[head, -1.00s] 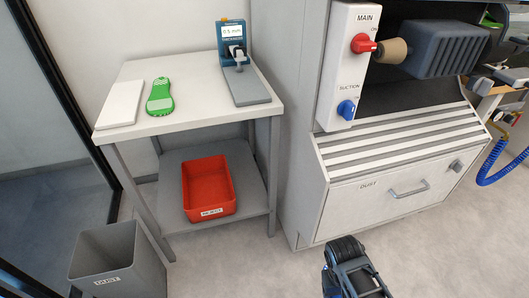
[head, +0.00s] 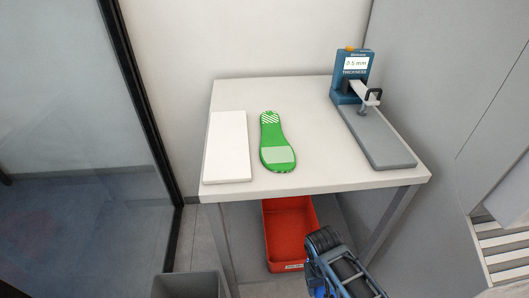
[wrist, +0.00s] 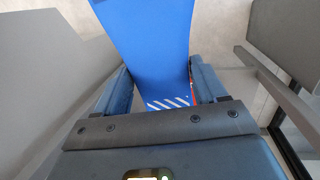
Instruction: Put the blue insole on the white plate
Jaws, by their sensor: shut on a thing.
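The blue insole (wrist: 150,45) fills the upper middle of the wrist view, with white stripes at its near end. My gripper (wrist: 160,85) is shut on it, one finger on each side. In the head view a bit of blue shows by my gripper (head: 318,290), low in front of the table; most of the insole is hidden there by my arm. The white plate (head: 227,148) lies flat at the left of the table top, with nothing on it.
A green insole (head: 277,145) lies right of the plate on the table (head: 320,110). A thickness gauge (head: 355,75) stands at the right. A grey bin (head: 188,285) stands on the floor. Glass is at left.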

